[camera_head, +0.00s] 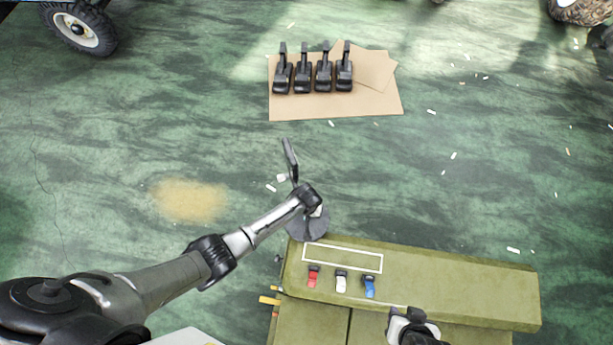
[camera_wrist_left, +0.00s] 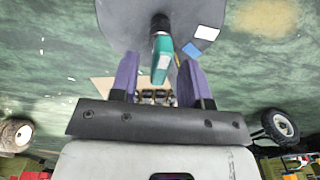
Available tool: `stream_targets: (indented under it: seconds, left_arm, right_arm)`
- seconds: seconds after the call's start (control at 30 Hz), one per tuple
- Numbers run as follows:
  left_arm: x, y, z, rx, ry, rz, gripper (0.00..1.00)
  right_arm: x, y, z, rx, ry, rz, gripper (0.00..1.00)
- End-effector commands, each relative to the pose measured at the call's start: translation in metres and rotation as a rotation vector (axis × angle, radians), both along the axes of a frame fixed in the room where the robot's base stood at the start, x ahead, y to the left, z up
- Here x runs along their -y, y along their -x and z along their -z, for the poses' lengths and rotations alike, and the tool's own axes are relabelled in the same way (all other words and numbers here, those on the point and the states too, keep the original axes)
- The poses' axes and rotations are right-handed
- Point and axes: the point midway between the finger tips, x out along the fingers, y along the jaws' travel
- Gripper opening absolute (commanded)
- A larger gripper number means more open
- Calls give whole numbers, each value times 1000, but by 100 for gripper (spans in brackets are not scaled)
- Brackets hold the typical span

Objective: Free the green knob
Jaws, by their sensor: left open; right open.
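The green knob (camera_wrist_left: 161,65) shows in the left wrist view as a teal-green grip with a black collar, in front of a grey round plate (camera_wrist_left: 120,22). My left gripper (camera_wrist_left: 158,88) is open, its purple fingers on either side of the knob with visible gaps. In the head view the left arm's end covers part of the grey plate (camera_head: 300,230), and the knob is hidden there. My right gripper (camera_head: 410,322) is at the bottom edge of the head view, over the olive case, only partly visible, and appears empty.
The olive case (camera_head: 460,290) carries red (camera_head: 313,277), white (camera_head: 341,282) and blue (camera_head: 369,287) switches beside a white-outlined rectangle (camera_head: 342,257). Several black clamps (camera_head: 304,75) stand on cardboard (camera_head: 375,104) farther back. A wheel (camera_head: 78,30) is at top left. Green floor between is mostly clear.

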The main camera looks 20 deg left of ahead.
Motion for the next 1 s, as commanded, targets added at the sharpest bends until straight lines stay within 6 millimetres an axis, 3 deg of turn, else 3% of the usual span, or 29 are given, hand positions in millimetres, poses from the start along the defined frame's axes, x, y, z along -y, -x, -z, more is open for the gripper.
stream_targets:
  seconds: [0.6,1.0]
  left_arm:
    - [-1,0,-103,3,0,-2,43]
    - [-1,0,-125,1,0,-2,43]
  right_arm:
    - [3,0,-11,1,11,-7,43]
    - [2,0,-10,0,8,-5,43]
